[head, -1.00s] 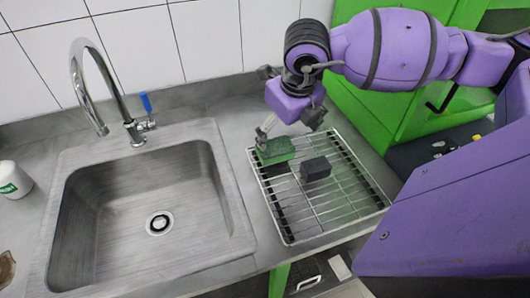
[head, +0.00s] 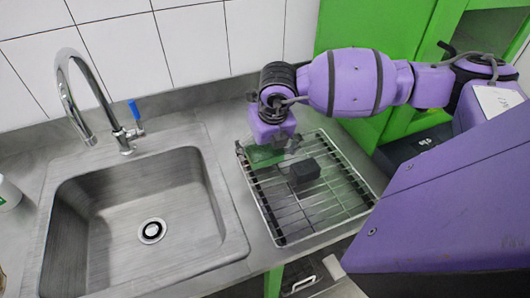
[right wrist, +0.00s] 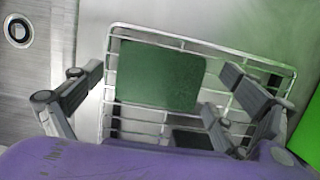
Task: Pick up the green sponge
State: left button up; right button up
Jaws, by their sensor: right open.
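The green sponge (head: 264,156) lies on the wire rack (head: 268,218) beside the sink, at the rack's far left corner. My right gripper (head: 266,147) is right over it and hides part of it in the head view. In the right wrist view the sponge (right wrist: 160,75) shows as a flat green block between the spread fingers of the right gripper (right wrist: 163,76). The fingers are open, one to each side, with gaps beside the sponge. I cannot tell their exact height over the rack. My left gripper is not in view.
A dark block (head: 304,172) lies on the rack just right of the sponge; it also shows in the right wrist view (right wrist: 192,139). The empty sink (head: 130,225) and the tap (head: 124,140) are to the left. The tiled wall (head: 165,45) is behind.

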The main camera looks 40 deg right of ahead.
jog(key=shift+c, duration=0.4)
jog(key=c, duration=0.7)
jog(key=shift+r, duration=0.15)
